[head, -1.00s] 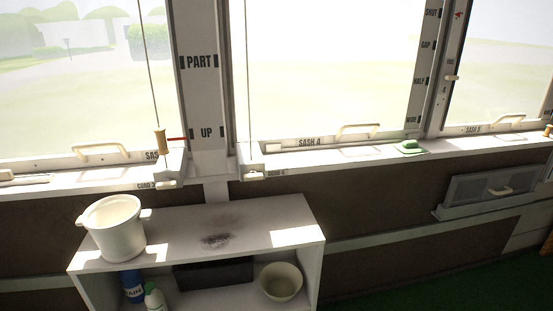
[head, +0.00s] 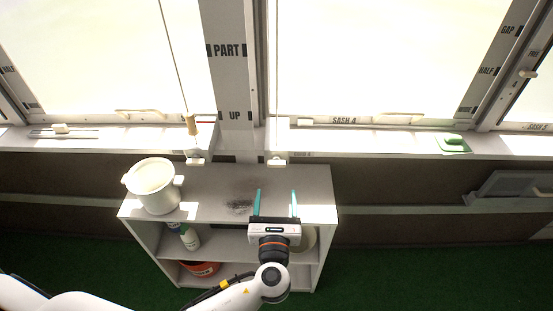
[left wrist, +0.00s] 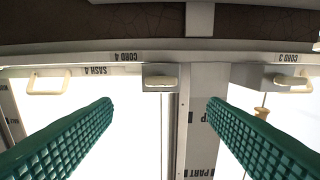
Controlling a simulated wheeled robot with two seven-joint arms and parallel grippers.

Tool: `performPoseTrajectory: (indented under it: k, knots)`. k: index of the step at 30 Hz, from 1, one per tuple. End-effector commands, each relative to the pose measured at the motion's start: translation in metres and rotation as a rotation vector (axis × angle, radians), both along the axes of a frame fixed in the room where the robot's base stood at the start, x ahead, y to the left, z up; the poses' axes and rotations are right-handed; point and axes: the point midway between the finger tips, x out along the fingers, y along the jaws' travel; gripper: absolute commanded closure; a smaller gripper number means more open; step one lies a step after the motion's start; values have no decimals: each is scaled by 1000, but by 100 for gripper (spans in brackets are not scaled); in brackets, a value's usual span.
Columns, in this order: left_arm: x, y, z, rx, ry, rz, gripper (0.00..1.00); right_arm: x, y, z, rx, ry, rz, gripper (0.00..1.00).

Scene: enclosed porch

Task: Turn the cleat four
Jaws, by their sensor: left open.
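Cleat four (head: 277,162) is a small white bar on the sill edge below the window marked SASH 4. In the left wrist view, which is upside down, cleat four (left wrist: 160,80) sits on a grey block beside the CORD 4 label (left wrist: 125,57), centred between the fingertips. It lies roughly level in that view. My left gripper (head: 276,193) is open and empty, its teal fingers pointing at the cleat from over the shelf, apart from it. Its green ridged fingers (left wrist: 160,103) frame the left wrist view. My right gripper is not in view.
A white shelf unit (head: 305,210) stands under the sill, with a white pot (head: 152,187) on its left top. A similar cleat (head: 195,161) sits further left, under a wooden cord handle (head: 191,125). A green object (head: 452,142) lies on the sill to the right.

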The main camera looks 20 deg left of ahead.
Motion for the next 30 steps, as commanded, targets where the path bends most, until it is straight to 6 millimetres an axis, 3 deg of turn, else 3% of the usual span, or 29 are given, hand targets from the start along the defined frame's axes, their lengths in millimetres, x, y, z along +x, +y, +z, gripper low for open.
performPoseTrajectory:
  k: [9,15,21,29,30]
  knots:
    - [61,19,0,-2,1,4,33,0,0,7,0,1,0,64]
    - [90,27,-1,-5,3,3,33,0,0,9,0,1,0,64]
    - [102,31,-2,-6,3,3,33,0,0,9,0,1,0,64]
    - [103,31,-2,-7,4,3,33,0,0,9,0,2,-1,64]
    - [103,31,-2,-7,4,3,38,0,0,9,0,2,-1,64]
